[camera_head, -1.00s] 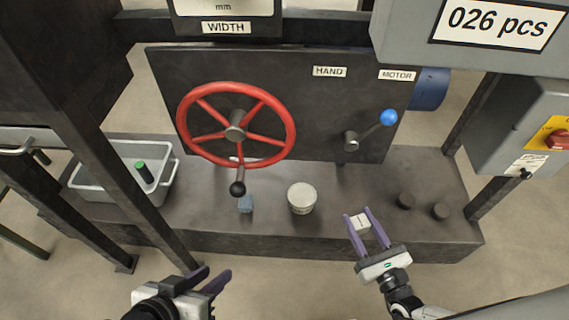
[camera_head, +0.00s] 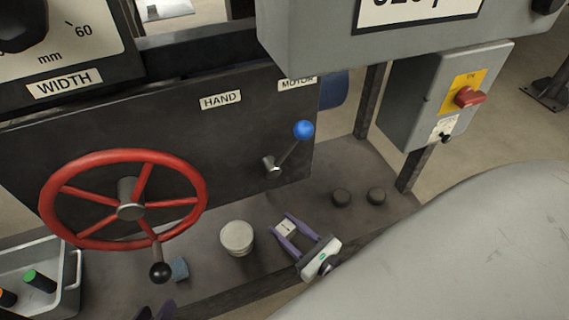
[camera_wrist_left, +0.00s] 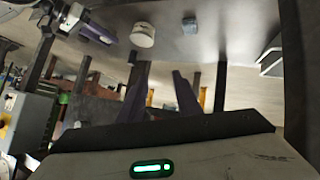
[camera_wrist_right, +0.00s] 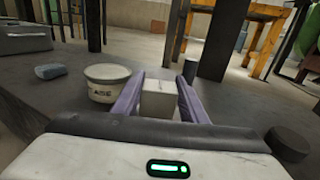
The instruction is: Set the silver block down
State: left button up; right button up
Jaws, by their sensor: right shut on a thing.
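The silver block (camera_head: 287,229) is a small pale cuboid between the fingers of my right gripper (camera_head: 285,231), right of the white tub. In the right wrist view the block (camera_wrist_right: 159,100) sits between the purple fingers of the right gripper (camera_wrist_right: 157,100), which is shut on it. The block is at or just above the dark bench top (camera_head: 215,277); I cannot tell whether it touches. My left gripper (camera_head: 155,311) shows only its fingertips at the bottom edge. In the left wrist view the left gripper (camera_wrist_left: 160,88) is open and empty, away from the block.
A white tub (camera_head: 237,239) stands left of the block, with a blue piece (camera_head: 179,268) further left. Two dark round knobs (camera_head: 358,197) stand to the right. The red handwheel (camera_head: 130,212), blue-knobbed lever (camera_head: 290,148) and grey bin (camera_head: 70,285) are nearby.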

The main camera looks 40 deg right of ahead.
aim_at(290, 237)
notch_tip(290, 237, down, 2)
jog(key=shift+f+b, duration=0.1)
jog(key=shift+b, duration=0.4)
jog(key=shift+w+f, duration=0.1)
jog(key=shift+f, duration=0.25)
pick_arm(q)
jog(key=shift+d+r+t+h, duration=0.4)
jog(key=shift+d+r+h, duration=0.1)
jog(key=shift+r, duration=0.35)
pick_arm(e)
jog(key=o, duration=1.4)
jog(key=shift+f, duration=0.1)
jog(key=shift+c, duration=0.2)
